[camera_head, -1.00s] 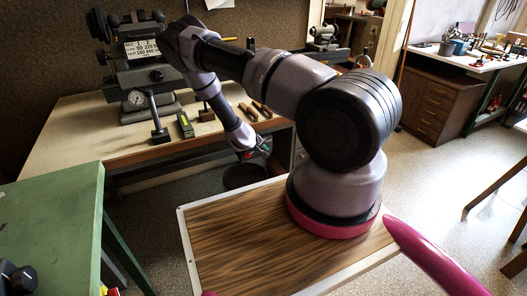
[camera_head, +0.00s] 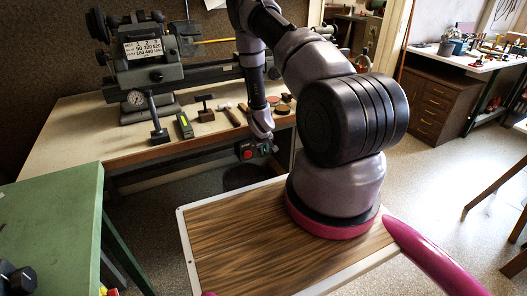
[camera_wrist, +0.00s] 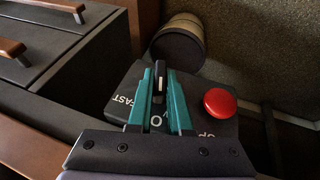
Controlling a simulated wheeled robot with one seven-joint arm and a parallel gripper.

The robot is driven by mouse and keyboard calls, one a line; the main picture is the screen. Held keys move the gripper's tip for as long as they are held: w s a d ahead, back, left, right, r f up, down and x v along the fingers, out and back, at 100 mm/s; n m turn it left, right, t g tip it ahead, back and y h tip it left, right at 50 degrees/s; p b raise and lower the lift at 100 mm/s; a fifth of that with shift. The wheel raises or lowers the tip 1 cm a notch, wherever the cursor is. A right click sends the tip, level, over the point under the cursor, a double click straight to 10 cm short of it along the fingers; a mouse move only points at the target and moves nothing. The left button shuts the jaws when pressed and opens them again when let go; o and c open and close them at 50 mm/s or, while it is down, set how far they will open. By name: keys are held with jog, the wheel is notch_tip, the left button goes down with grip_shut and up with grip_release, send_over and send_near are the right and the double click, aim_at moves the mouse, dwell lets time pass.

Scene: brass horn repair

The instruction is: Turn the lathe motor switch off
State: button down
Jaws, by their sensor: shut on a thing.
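The lathe motor switch is a dark box (camera_wrist: 125,97) with a red stop button (camera_wrist: 220,102) and white lettering that includes "FAST" and "O". In the wrist view its black knob with a white mark (camera_wrist: 159,75) sits between the teal fingers of my gripper (camera_wrist: 164,80). My gripper is shut on the knob; the fingers hide part of it and of the lettering. In the head view the switch box (camera_head: 241,150) is at the front edge of the lathe bench, with my gripper (camera_head: 263,145) at it. The lathe (camera_head: 150,75) stands on the bench behind.
A green table (camera_head: 55,220) is at the lower left. In the wrist view, drawers (camera_wrist: 50,50) are at left and a round bin (camera_wrist: 180,40) stands beyond the box.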

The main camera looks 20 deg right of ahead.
jog(key=shift+d+m+y, duration=0.15)
jog(key=shift+m+y, duration=0.15)
jog(key=shift+y, duration=1.1)
jog(key=c, duration=0.8)
grip_release()
jog(key=shift+c, duration=0.2)
jog(key=shift+r, duration=0.1)
jog(key=v, duration=1)
jog(key=shift+r, duration=0.3)
jog(key=shift+s, duration=0.1)
